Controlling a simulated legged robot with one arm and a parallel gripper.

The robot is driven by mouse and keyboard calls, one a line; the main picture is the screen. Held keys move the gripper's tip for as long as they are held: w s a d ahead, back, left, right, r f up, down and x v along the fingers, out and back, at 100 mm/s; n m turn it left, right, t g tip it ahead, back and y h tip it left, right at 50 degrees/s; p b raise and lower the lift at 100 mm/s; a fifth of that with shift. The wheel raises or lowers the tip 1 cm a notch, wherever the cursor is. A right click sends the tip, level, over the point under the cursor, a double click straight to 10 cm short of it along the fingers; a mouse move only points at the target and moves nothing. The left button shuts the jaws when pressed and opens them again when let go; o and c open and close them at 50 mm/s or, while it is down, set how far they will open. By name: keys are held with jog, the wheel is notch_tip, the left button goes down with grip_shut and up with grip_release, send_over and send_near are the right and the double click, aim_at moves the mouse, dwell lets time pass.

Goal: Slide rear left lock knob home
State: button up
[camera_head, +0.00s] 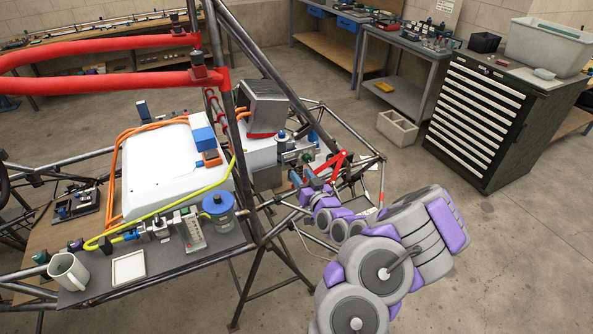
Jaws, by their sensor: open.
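The tube chassis (262,228) fills the left and middle of the view, a frame of dark metal tubes. My gripper (302,176) is small in the picture, at the end of my purple and grey arm. It reaches in from the right to the cluster of fittings (296,153) behind the white box. It is open; whether it touches anything there cannot be told. No rear left lock knob can be made out for certain. Small red and blue parts lie close to the gripper, and my wrist hides some of that area.
A red linkage (335,163) and thin tubes stand right beside my wrist. A grey box-shaped unit (264,105) rises behind the fittings. A white mug (68,272) and a blue-lidded jar (218,213) stand on the chassis tray. The floor at right is clear before the drawer cabinet (478,120).

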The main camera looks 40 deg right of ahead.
aim_at(295, 166)
jog(key=shift+b+x, duration=0.4)
jog(key=shift+x, duration=1.85)
grip_shut()
